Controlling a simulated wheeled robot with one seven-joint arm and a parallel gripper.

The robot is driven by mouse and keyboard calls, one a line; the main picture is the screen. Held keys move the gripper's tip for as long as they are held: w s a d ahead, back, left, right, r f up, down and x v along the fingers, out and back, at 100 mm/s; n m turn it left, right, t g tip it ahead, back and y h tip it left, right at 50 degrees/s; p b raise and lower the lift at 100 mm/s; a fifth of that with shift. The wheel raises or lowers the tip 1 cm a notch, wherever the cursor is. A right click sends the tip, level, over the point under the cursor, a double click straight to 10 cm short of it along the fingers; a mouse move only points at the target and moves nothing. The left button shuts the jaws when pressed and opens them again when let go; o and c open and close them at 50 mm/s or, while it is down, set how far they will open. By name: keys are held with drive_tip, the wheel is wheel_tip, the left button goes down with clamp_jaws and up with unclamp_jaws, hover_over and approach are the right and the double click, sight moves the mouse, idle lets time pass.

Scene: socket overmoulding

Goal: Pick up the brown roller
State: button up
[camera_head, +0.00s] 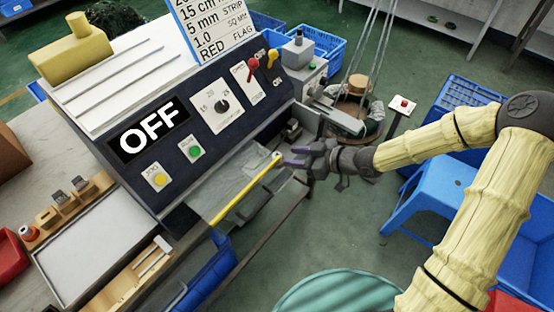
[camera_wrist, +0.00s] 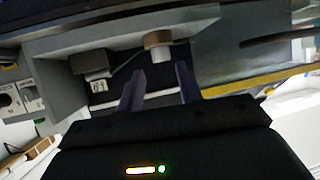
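A short brown cylinder (camera_wrist: 157,40) with a pale lower part, which looks like the brown roller, sits in the machine's grey recess in the wrist view. I cannot clearly pick it out in the head view. My gripper (camera_wrist: 160,88) has its two purple fingers apart, with nothing seen between them. The roller lies beyond the fingertips, roughly in line with the gap, and looks apart from them. In the head view my gripper (camera_head: 296,156) is at the machine's right front, close to the yellow-edged tray.
The control machine (camera_head: 185,115) has an OFF display. A dark block marked "01" (camera_wrist: 97,85) is left of the fingers. The yellow edge (camera_head: 245,190) runs close to my gripper. A blue stool (camera_head: 430,190) stands at right.

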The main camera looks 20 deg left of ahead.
sight(281, 156)
drive_tip(key=x, duration=0.5)
drive_tip(key=shift+s+a, duration=0.1)
drive_tip(key=shift+c, duration=0.3)
drive_tip(key=c, duration=0.7)
